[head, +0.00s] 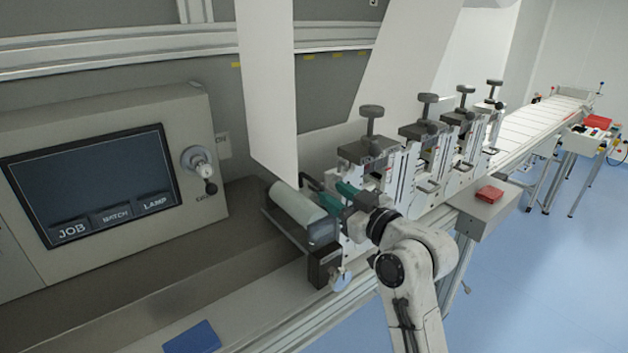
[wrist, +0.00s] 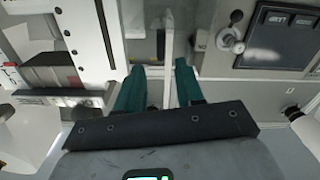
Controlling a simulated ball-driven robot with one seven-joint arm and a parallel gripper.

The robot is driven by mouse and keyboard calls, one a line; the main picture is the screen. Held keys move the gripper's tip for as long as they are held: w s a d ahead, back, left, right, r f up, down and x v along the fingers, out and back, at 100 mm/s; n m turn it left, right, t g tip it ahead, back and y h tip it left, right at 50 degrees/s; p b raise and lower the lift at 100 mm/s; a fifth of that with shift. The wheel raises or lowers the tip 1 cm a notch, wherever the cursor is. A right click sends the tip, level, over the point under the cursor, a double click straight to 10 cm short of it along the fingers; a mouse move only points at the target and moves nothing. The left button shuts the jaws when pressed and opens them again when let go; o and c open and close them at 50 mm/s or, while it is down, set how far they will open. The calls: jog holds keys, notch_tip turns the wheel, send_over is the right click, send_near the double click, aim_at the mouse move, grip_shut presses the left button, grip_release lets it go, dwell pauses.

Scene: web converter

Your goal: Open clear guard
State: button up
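My gripper (head: 322,192) is at the near end of the web machine, beside the pale roller (head: 297,206). Its two green fingers show apart in the wrist view (wrist: 160,70), with a gap between them. A thin pale bar (wrist: 168,42) runs just beyond the gap, between the fingertips; I cannot tell whether it touches them. A clear panel edge (head: 283,232) seems to lie along the roller's left side, which may be the clear guard. Its outline is faint, and my fingers and wrist hide part of that area.
A control panel with a dark screen (head: 92,185) and a knob (head: 198,160) stands at left. Clamp stations with black knobs (head: 371,112) line the machine to the right. A white web (head: 268,85) hangs above the roller. A blue pad (head: 192,338) lies in front.

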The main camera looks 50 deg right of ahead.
aim_at(315, 181)
jog(key=p+x, duration=0.1)
jog(key=x, duration=0.6)
jog(key=shift+w+d+f, duration=0.1)
jog(key=shift+w, duration=0.3)
grip_shut()
